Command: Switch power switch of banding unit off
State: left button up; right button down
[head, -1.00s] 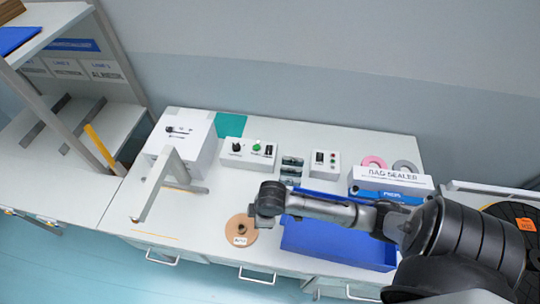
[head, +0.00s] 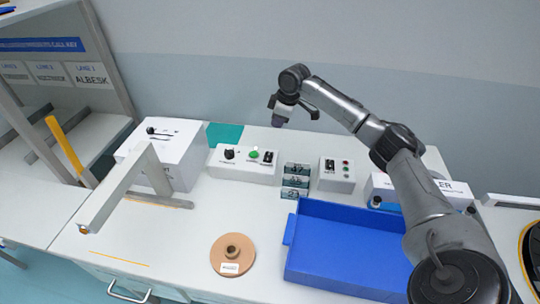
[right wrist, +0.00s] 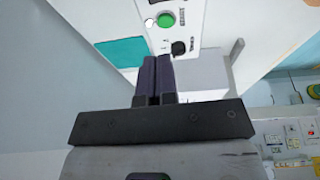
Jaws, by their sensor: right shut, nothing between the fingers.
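A white control box (head: 243,164) stands at the back of the table, with a black knob (head: 230,153), a green button (head: 254,154) and a black rocker switch (head: 268,157). I cannot read its labels or the switch position. A white machine (head: 172,157) with a grey arm stands left of it. My right gripper (head: 278,122) is shut and empty, in the air above and behind the control box. In the right wrist view its dark fingers (right wrist: 157,76) are together, apart from the box's green button (right wrist: 165,19) and knob (right wrist: 179,47). My left gripper is out of view.
A second box (head: 336,175) with a switch and red and green buttons stands to the right, past stacked dark blocks (head: 295,181). A blue tray (head: 345,245) and a brown reel (head: 232,254) lie in front.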

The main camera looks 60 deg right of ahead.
jog(key=shift+r, duration=0.1)
dwell(0.3)
jog(key=b, duration=0.3)
send_near(268, 153)
jog(key=x, duration=0.5)
jog(key=shift+w+a, duration=0.25)
jog(key=shift+w, duration=0.05)
jog(key=shift+f, duration=0.65)
jog(key=shift+d+f, duration=0.1)
jog(key=shift+f, duration=0.1)
